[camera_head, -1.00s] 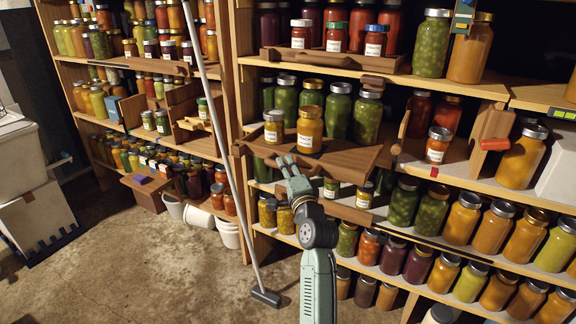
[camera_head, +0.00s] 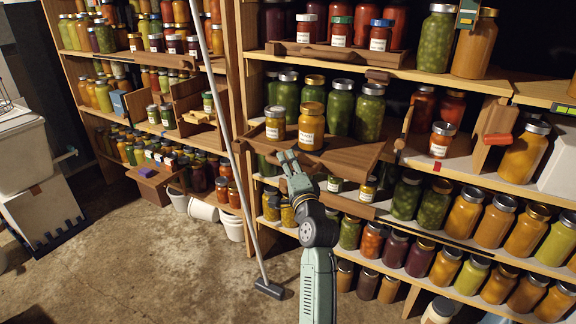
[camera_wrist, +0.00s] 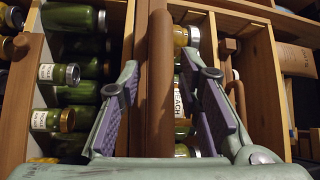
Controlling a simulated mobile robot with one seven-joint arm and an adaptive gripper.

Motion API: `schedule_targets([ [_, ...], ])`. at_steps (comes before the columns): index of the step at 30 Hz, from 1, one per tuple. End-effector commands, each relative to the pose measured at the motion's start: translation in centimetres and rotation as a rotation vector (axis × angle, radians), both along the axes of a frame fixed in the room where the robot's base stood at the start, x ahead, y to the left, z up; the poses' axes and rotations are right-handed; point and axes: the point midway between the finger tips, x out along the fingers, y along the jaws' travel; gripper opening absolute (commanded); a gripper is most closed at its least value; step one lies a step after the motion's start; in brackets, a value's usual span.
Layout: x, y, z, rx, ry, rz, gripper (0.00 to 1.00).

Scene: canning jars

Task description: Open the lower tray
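The lower tray (camera_head: 352,206) shows on the right-hand rack as a dark wooden front with small labelled jars behind it. Above it, a wider wooden tray (camera_head: 345,160) juts out and carries two jars with yellow contents. My gripper (camera_head: 286,156) is at the front edge of the upper tray, left of the lower tray's front. In the wrist view my gripper (camera_wrist: 168,95) is open, with a brown wooden bar (camera_wrist: 161,60) between its fingers. Small green jars (camera_wrist: 60,74) lie left of the fingers.
Large jars stand close together on the shelves to the right (camera_head: 465,215). A broom (camera_head: 254,215) leans against the rack left of my arm. White buckets (camera_head: 203,210) stand on the floor by the left rack. The concrete floor (camera_head: 150,270) at front left is clear.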

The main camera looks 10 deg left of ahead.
Motion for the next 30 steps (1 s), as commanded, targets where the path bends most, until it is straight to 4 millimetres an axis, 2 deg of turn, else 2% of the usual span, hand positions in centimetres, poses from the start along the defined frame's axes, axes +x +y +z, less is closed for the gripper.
schedule_targets([
  [10,-0.1,0.0,0.1,0.002,-0.001,0.000,0.38],
  [14,-0.9,-0.5,-0.2,0.002,0.000,-0.001,0.38],
  [24,-7.0,-3.7,-1.2,0.003,0.001,-0.003,0.38],
  [30,-9.6,-5.1,-1.5,0.003,0.000,-0.002,0.38],
])
